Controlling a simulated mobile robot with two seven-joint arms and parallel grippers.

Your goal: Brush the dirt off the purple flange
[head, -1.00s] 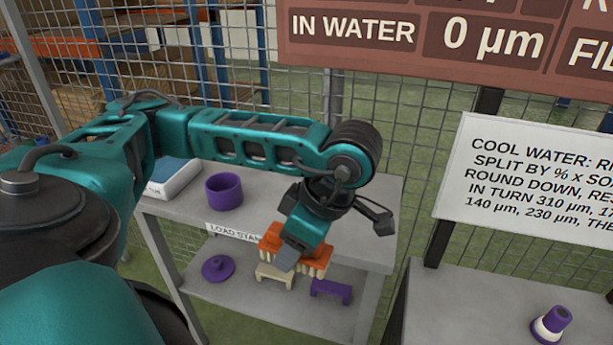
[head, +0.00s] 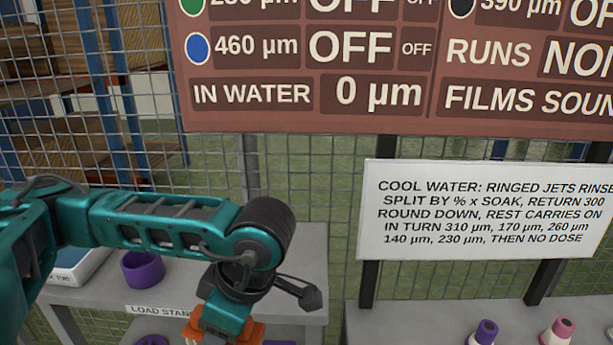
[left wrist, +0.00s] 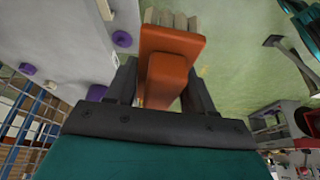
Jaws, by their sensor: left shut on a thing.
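My left gripper (head: 217,332) is shut on an orange brush (head: 196,330), held in front of the load stand near the bottom edge of the head view. In the left wrist view the orange brush (left wrist: 170,50) sits between the two dark fingers, its pale bristles pointing away. A purple round piece, perhaps the flange (head: 152,340), shows only as a sliver on the lower shelf, cut by the bottom edge. Several purple pieces show in the left wrist view, too small to tell apart. I cannot make out dirt on any. My right gripper is not in view.
A purple ring (head: 143,269) and a white-and-blue box (head: 75,266) stand on top of the load stand (head: 300,265). Purple-and-white (head: 484,333) and pink-and-white (head: 558,332) pieces stand on the right-hand table. A brown display board (head: 400,70) and white sign (head: 470,212) hang behind.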

